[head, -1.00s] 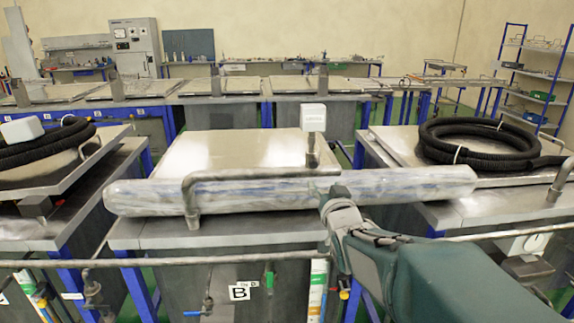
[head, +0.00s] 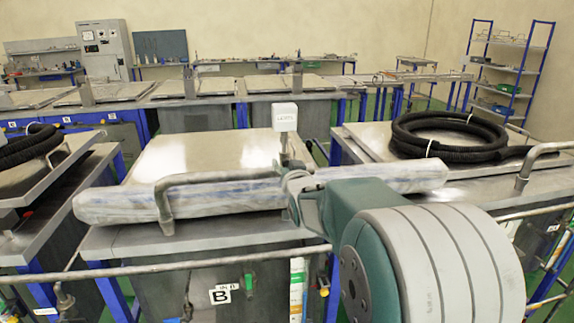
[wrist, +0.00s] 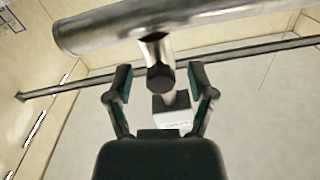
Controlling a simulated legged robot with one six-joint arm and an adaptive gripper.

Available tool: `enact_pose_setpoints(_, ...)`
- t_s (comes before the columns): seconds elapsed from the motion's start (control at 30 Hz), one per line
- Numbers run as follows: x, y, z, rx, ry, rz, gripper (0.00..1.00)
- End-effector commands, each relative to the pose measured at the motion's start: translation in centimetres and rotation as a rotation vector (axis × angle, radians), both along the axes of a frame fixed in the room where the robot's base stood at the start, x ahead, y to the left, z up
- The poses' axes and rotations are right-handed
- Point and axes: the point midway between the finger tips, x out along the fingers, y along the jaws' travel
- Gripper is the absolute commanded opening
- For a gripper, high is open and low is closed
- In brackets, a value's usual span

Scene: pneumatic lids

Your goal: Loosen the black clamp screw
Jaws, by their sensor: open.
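The black clamp screw (wrist: 161,79) shows in the wrist view as a short dark cylinder at the end of a shiny metal stub. The stub comes off a thick metal bar (wrist: 110,30). My gripper (wrist: 160,84) is open, with one finger on each side of the screw. I see gaps between the fingers and the screw, and nothing is held. In the head view my gripper (head: 297,192) is beside the post under a white box (head: 285,117); my arm partly covers it. I cannot make out the screw in the head view.
A bent metal handle (head: 165,200) and a plastic-wrapped tube (head: 110,207) cross the front of the middle lid (head: 200,157). A coiled black hose (head: 405,140) lies on the right lid. A metal rail (head: 150,268) runs in front. The wrist view also shows the white box (wrist: 172,117).

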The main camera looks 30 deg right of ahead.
Motion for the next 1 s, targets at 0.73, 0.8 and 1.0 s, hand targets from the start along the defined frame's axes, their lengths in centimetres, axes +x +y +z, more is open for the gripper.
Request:
enact_pose_setpoints(0.73, -0.03, 0.04, 0.07, -0.037, 0.009, 0.001, 0.0)
enact_pose_setpoints(0.8, -0.03, 0.06, 0.08, -0.064, 0.016, 0.001, 0.0)
enact_pose_setpoints(1.0, -0.01, 0.08, 0.12, -0.19, 0.052, 0.001, 0.0)
